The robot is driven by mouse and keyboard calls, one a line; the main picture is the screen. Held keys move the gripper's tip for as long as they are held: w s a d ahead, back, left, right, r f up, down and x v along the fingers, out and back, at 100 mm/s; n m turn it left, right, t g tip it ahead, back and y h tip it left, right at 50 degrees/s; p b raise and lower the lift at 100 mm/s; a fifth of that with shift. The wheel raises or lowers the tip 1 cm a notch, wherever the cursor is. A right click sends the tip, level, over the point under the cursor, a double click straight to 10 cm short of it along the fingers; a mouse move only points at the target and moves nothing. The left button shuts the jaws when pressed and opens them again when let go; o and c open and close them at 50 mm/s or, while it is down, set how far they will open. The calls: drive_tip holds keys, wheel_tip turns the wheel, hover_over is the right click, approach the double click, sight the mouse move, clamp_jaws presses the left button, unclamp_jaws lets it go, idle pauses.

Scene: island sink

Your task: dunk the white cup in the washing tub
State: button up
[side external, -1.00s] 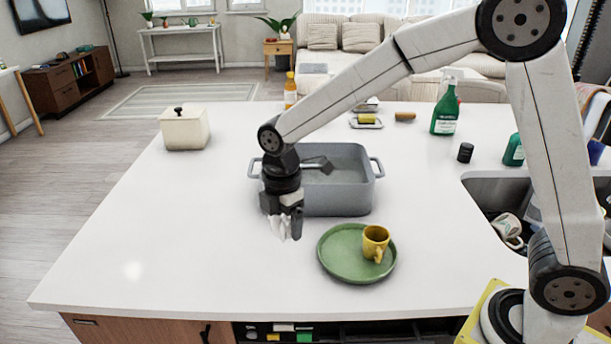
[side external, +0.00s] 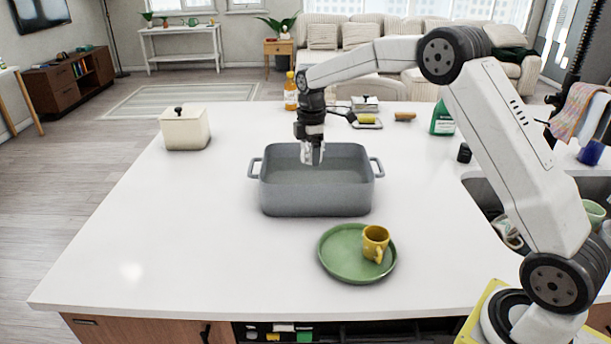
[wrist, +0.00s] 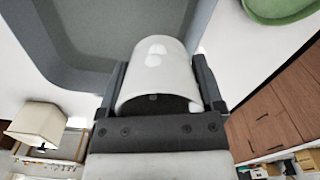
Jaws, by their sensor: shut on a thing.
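My gripper (side external: 311,158) is shut on the white cup (wrist: 158,72), which shows between the two fingers in the wrist view. In the side view the cup (side external: 306,153) is small and partly hidden by the fingers. The grey washing tub (side external: 316,200) stands in the middle of the counter, with a handle at each end. My gripper is over the tub, with the cup near the rim height; I cannot tell whether it touches the water. The tub (wrist: 62,80) also shows behind the cup in the wrist view.
A green plate (side external: 345,268) with a yellow mug (side external: 375,241) sits in front of the tub. A cream lidded box (side external: 184,130) is at the left. Behind stand an orange bottle (side external: 290,92) and a yellow sponge (side external: 367,119). The counter's front left is clear.

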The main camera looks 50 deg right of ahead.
drive_tip(key=shift+w+d, duration=0.25)
drive_tip(key=shift+d, duration=1)
drive_tip(key=shift+f, duration=0.2)
drive_tip(key=shift+f, duration=6.4)
drive_tip(key=shift+r, duration=0.1)
drive_tip(key=shift+r, duration=6.55)
